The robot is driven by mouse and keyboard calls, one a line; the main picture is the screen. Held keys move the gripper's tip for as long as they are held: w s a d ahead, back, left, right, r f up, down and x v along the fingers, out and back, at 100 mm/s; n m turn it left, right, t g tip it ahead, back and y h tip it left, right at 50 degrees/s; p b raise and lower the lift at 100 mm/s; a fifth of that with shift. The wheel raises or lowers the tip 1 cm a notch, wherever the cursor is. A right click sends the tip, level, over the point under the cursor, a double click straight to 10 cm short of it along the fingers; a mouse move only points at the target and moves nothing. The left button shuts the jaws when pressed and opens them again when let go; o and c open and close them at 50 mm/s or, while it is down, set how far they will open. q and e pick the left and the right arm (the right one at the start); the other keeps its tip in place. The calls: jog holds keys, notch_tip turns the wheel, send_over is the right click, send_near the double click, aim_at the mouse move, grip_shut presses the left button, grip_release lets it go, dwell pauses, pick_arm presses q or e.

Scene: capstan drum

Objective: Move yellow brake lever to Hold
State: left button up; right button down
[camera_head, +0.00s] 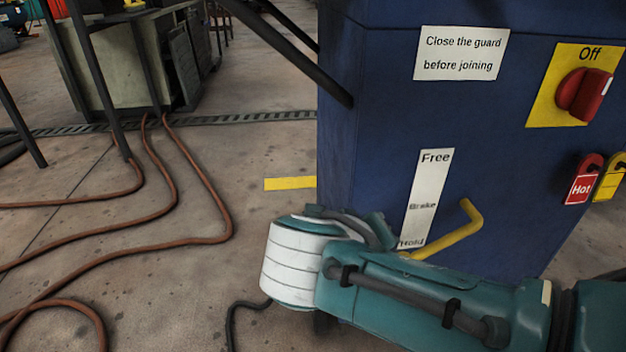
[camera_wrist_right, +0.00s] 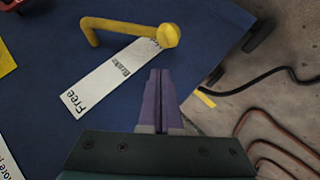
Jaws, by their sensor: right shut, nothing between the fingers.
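The yellow brake lever (camera_head: 447,235) is on the blue cabinet beside the white Free/Brake/Hold label (camera_head: 428,195). Its bent end is to the right of the label, and its other end is at the label's foot by the word Hold, partly hidden behind my right arm. In the right wrist view, the lever (camera_wrist_right: 125,27) has its round end (camera_wrist_right: 168,36) over the Hold end of the label. My right gripper (camera_wrist_right: 160,73) is shut and empty, apart from the lever, with its fingertips below the round end in the picture. My left gripper is not in view.
A red switch (camera_head: 584,95) on a yellow plate marked Off is at the cabinet's upper right. Below it hang a red Hot tag (camera_head: 582,185) and a yellow tag (camera_head: 609,180). Hoses (camera_head: 215,210) lie on the floor at left. A dark bar (camera_head: 300,60) meets the cabinet's left edge.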

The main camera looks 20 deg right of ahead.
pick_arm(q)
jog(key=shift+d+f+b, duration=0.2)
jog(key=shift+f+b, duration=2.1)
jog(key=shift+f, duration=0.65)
pick_arm(e)
jog(key=shift+n+h, duration=0.4)
jog(key=shift+h, duration=0.4)
jog(key=shift+s+d+f, duration=0.1)
jog(key=shift+d+f, duration=0.15)
jog(key=shift+f, duration=0.9)
jog(key=shift+s+d+f, duration=0.1)
jog(key=shift+d+f, duration=0.1)
jog(key=shift+f, duration=0.9)
jog(key=shift+w, duration=0.1)
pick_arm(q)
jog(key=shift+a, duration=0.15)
